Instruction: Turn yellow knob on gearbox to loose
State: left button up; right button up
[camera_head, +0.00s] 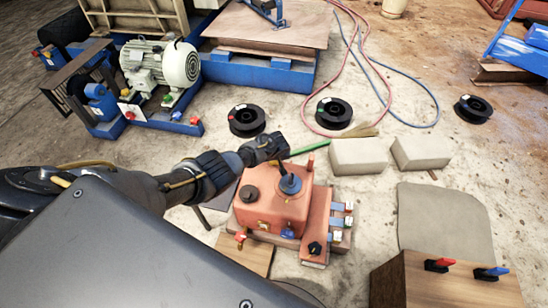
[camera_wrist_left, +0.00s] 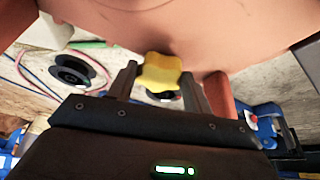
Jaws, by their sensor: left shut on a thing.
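In the left wrist view, a yellow lobed knob (camera_wrist_left: 162,72) sticks out from the gearbox's orange face (camera_wrist_left: 200,32). The two fingers of my left gripper (camera_wrist_left: 158,80) stand on either side of the knob, shut on it. The right gripper is in neither view.
Two pale blocks (camera_head: 358,156) and black spools (camera_head: 334,113) lie behind the gearbox. Valves with blue bodies (camera_head: 338,222) line its right side. A wooden box (camera_head: 440,285) with red and blue switches stands at front right. A motor (camera_head: 160,65) is at back left.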

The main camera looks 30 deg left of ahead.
pick_arm(q)
jog(key=shift+w+n+y, duration=0.1)
jog(key=shift+n+y, duration=0.3)
jog(key=shift+n, duration=0.7)
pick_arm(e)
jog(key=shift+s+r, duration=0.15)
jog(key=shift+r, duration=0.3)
pick_arm(q)
jog(key=shift+n+g, duration=0.3)
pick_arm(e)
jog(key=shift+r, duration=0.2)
pick_arm(q)
jog(key=shift+r, duration=0.1)
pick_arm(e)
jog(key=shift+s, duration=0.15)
pick_arm(q)
jog(key=o, duration=1)
